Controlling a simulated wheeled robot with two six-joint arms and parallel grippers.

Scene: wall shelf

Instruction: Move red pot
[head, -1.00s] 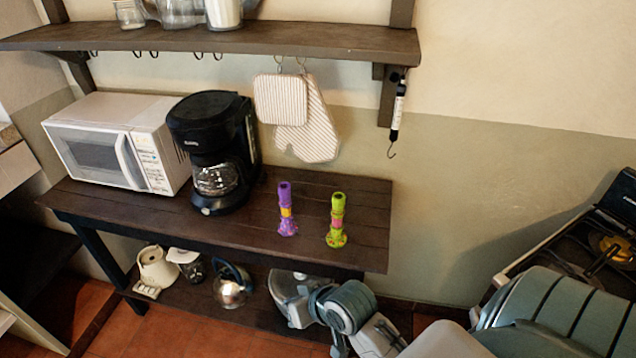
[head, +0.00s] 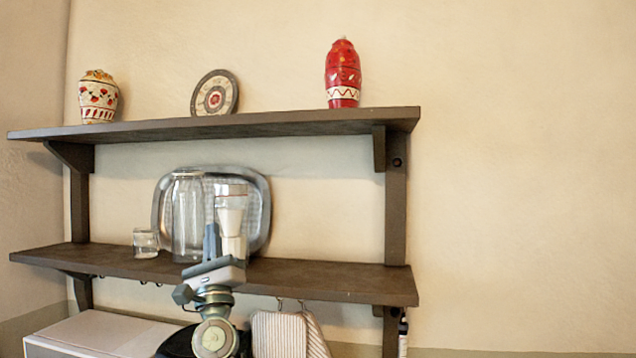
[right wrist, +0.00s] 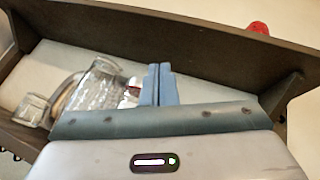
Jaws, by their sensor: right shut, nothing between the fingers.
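A tall red pot (head: 343,75) with a white zigzag band stands upright near the right end of the top shelf (head: 270,124). A bit of red, likely this pot, shows above the shelf edge in the right wrist view (right wrist: 259,27). My right gripper (head: 212,240) is raised in front of the lower shelf, below and left of the red pot and apart from it. Its fingers are together and empty in the right wrist view (right wrist: 158,84). My left gripper is not in view.
A cream pot with red pattern (head: 98,97) and a round plate (head: 215,93) share the top shelf. The lower shelf (head: 330,281) holds a small glass (head: 146,243), a tall jar (head: 187,215), a white-filled container and a metal tray (head: 263,205). The lower shelf's right part is clear.

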